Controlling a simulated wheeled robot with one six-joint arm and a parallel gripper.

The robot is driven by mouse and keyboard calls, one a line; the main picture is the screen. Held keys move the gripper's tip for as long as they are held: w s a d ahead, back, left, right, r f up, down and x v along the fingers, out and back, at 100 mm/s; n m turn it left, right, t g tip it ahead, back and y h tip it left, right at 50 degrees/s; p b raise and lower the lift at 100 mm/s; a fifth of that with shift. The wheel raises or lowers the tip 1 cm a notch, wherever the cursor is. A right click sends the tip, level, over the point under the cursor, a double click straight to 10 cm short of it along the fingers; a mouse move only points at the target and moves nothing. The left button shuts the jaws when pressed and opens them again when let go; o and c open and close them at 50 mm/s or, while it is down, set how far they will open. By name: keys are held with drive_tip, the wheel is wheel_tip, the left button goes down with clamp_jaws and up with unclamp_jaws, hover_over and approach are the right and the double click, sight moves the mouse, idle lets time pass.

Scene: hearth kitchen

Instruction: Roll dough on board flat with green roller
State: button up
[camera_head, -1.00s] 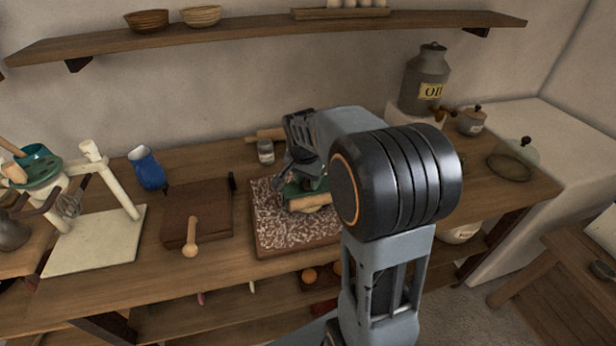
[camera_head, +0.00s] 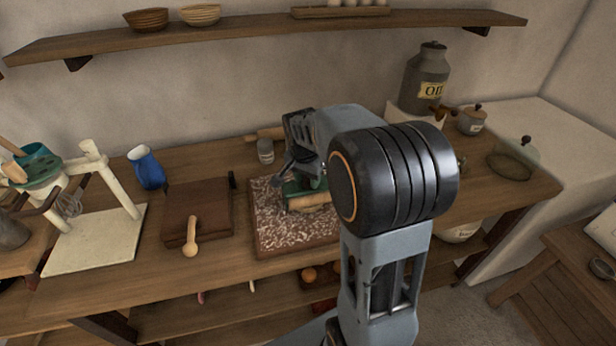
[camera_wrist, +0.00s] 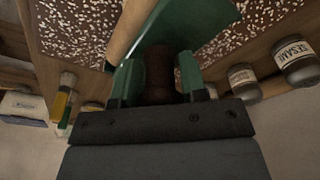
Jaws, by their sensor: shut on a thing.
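The board (camera_head: 265,230) is dark and speckled with white, and lies on the counter in the middle of the head view. The green roller (camera_head: 292,188) is on or just above it, partly hidden by my arm. In the wrist view the green roller (camera_wrist: 190,25) lies beside the tan, log-shaped dough (camera_wrist: 128,30). The dough (camera_head: 312,200) shows along the roller's near side in the head view. My gripper (camera_wrist: 160,78) is shut on the roller's dark brown handle. I cannot tell whether the roller touches the dough.
A dark wooden block (camera_head: 185,222) with a wooden spoon (camera_head: 190,240) stands left of the board. A small jar (camera_head: 265,151) and a wooden rolling pin lie behind the board. A blue jug (camera_head: 147,168) stands farther left. The oil can (camera_head: 428,75) stands at the back right.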

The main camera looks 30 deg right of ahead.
drive_tip(key=shift+w+d+f, duration=0.15)
drive_tip(key=shift+w+f, duration=0.1)
drive_tip(key=shift+w, duration=0.45)
drive_tip(key=shift+s+a+r, duration=0.1)
drive_tip(key=shift+s+a, duration=0.1)
drive_tip(key=shift+s, duration=0.7)
drive_tip(key=shift+w+d+f, duration=0.1)
drive_tip(key=shift+w, duration=0.4)
drive_tip(key=shift+w+d+f, duration=0.1)
drive_tip(key=shift+w, duration=0.35)
drive_tip(key=shift+s+a, duration=0.15)
drive_tip(key=shift+s, duration=0.55)
drive_tip(key=shift+s+b, duration=0.3)
drive_tip(key=shift+w+f, duration=0.1)
drive_tip(key=shift+w, duration=0.9)
drive_tip(key=shift+p, duration=0.35)
